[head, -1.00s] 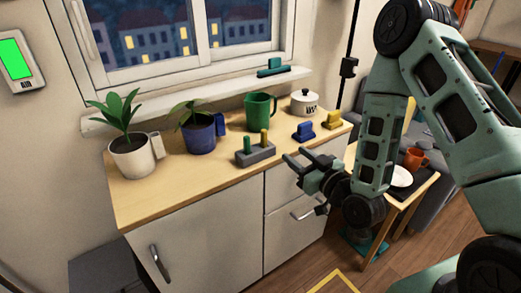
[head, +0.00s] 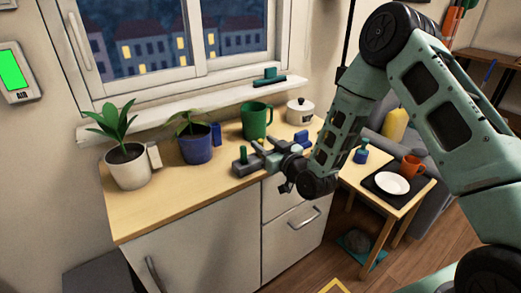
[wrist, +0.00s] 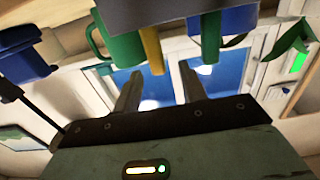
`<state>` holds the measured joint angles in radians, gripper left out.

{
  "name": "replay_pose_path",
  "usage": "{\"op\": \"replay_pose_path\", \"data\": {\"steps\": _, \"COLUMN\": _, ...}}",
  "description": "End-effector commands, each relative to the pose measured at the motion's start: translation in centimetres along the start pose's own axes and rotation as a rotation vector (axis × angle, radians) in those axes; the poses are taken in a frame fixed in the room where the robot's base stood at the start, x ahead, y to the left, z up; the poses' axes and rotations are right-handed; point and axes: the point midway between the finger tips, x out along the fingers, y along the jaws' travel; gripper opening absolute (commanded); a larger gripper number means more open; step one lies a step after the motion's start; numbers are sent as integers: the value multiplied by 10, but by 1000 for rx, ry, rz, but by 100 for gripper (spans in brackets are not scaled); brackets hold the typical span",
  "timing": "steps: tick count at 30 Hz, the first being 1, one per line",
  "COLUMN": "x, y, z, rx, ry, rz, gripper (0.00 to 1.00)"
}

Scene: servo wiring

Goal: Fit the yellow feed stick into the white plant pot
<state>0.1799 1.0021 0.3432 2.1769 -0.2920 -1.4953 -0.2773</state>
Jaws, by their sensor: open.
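The white plant pot (head: 128,171) stands at the left of the counter, with a leafy plant and a white sleeve (head: 154,156) on its right side. A grey holder (head: 247,169) stands near the counter's front edge, with a green stick (head: 243,154) upright in it. My gripper (head: 270,157) is open at the holder's right part. The yellow feed stick (wrist: 150,48) shows in the wrist view, ahead of the gap between my fingers (wrist: 161,75), beside the green stick (wrist: 210,38). In the head view my gripper largely hides the yellow stick.
A blue pot (head: 195,144) with a plant, a green mug (head: 256,121) and a white lidded pot (head: 300,111) stand behind the holder. A blue block (head: 302,138) is right of my gripper. The counter front between white pot and holder is clear.

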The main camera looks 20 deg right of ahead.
Motion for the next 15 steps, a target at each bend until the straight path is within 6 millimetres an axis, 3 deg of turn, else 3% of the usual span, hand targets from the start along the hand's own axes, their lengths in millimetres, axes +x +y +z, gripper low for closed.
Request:
{"op": "replay_pose_path", "data": {"steps": 6, "x": 25, "y": 1, "z": 0, "rx": 0, "ry": 0, "rz": 0, "gripper": 42}}
{"op": "replay_pose_path", "data": {"steps": 14, "x": 28, "y": 1, "z": 1, "rx": 0, "ry": 0, "rz": 0, "gripper": 42}}
{"op": "replay_pose_path", "data": {"steps": 15, "x": 28, "y": 1, "z": 1, "rx": 0, "ry": 0, "rz": 0, "gripper": 31}}
